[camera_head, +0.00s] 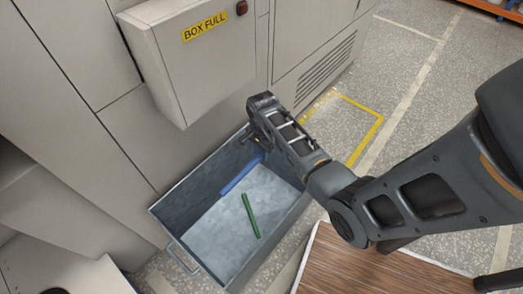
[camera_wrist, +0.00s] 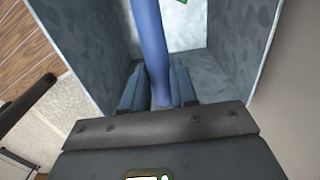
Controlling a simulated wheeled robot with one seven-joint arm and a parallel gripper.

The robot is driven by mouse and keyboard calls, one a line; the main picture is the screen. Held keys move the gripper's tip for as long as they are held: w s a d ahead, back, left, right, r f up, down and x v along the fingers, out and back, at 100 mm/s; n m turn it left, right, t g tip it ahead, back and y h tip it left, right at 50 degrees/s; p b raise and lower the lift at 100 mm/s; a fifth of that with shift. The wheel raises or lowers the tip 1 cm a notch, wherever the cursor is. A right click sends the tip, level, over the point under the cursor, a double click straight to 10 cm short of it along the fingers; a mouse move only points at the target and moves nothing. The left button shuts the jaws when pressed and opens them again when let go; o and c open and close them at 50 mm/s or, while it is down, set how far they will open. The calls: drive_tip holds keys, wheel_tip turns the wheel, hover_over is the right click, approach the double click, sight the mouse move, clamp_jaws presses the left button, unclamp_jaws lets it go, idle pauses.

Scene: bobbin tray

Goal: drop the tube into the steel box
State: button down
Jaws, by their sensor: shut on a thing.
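The steel box (camera_head: 178,213) is an open grey bin on the floor against the machine. My gripper (camera_head: 260,142) is over the back end of the box and points down into it. In the wrist view my gripper (camera_wrist: 158,88) has its two fingers on either side of a blue tube (camera_wrist: 150,45) and is shut on it. The blue tube (camera_head: 240,174) slants within the outline of the box in the head view; whether it touches the box cannot be told. A green tube (camera_head: 250,215) lies on the box floor. The gripper hides the held end of the blue tube.
A wooden surface (camera_head: 345,265) lies to the right of the box. Speckled floor (camera_head: 425,60) is open at upper right.

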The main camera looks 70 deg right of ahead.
drive_tip(key=shift+f+b, duration=0.8)
drive_tip(key=shift+f, duration=0.4)
drive_tip(key=c, duration=0.8)
unclamp_jaws()
wheel_tip(320, 180, up, 8)
drive_tip(key=shift+f+p, duration=0.1)
drive_tip(key=shift+p, duration=0.95)
